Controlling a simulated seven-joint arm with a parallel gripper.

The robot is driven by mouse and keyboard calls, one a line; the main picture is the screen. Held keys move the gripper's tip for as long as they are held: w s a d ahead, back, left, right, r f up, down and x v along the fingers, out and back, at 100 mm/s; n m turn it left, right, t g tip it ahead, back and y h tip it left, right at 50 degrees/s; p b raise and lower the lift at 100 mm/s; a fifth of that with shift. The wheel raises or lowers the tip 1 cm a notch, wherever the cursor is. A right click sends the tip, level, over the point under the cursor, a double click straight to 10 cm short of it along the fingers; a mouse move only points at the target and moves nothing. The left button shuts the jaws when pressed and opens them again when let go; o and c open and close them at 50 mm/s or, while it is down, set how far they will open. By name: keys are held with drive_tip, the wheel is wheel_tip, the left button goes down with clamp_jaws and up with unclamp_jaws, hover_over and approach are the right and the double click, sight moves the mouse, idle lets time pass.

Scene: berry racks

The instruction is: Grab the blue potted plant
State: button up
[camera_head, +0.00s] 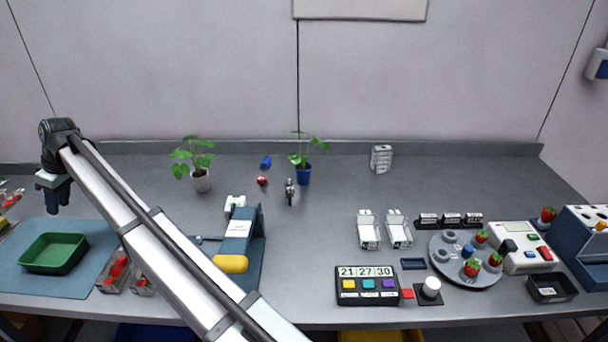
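My gripper (54,208) hangs at the far left, above the blue mat and the green tray, far from the blue pot. Its fingers point down and look small and dark. Whether they are apart is too small to tell. I see nothing hanging below them.
A small dark upright object (290,192) stands just left of the blue pot. A red item (262,181) and a blue item (266,162) lie between the plants. A white stack (381,158) stands to the right. My arm crosses the left foreground.

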drive_tip(key=o, duration=1.1)
